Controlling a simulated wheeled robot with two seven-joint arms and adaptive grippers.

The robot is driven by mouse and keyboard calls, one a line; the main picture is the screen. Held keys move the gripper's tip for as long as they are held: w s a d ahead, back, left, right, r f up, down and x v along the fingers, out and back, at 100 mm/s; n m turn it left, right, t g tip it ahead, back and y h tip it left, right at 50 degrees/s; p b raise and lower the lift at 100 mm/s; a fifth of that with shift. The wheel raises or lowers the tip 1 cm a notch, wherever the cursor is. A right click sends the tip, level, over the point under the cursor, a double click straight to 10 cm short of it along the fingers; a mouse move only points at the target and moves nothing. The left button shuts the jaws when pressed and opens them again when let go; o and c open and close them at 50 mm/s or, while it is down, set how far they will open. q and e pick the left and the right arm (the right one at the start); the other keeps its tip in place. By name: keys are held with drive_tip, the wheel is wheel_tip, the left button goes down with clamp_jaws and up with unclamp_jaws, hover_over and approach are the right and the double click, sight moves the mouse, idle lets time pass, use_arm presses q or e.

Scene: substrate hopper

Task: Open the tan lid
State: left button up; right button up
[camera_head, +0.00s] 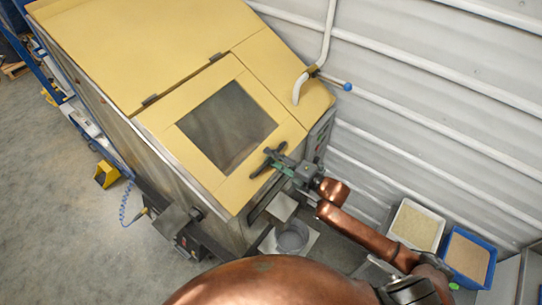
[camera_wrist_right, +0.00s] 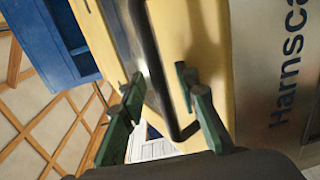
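The tan lid (camera_head: 211,183), with a dark window in it, lies flat and shut on the sloping top of the hopper. Two hinges show along its upper edge. My right gripper (camera_head: 268,161) is at the lid's lower right edge. In the right wrist view the tan lid (camera_wrist_right: 213,45) carries a black bar handle (camera_wrist_right: 151,50). The green fingers of my right gripper (camera_wrist_right: 158,82) stand apart, one on each side of the handle, and I cannot tell whether they touch it. My left gripper does not show.
The tan hopper top (camera_head: 130,45) continues above the lid. A white ribbed wall (camera_head: 430,110) stands close on the right, with a pipe (camera_head: 327,45) near the hopper. A white bin (camera_head: 417,225) and a blue bin (camera_head: 467,257) stand at lower right. Floor is open at left.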

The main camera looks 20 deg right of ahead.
drive_tip(key=shift+c, duration=0.6)
clamp_jaws()
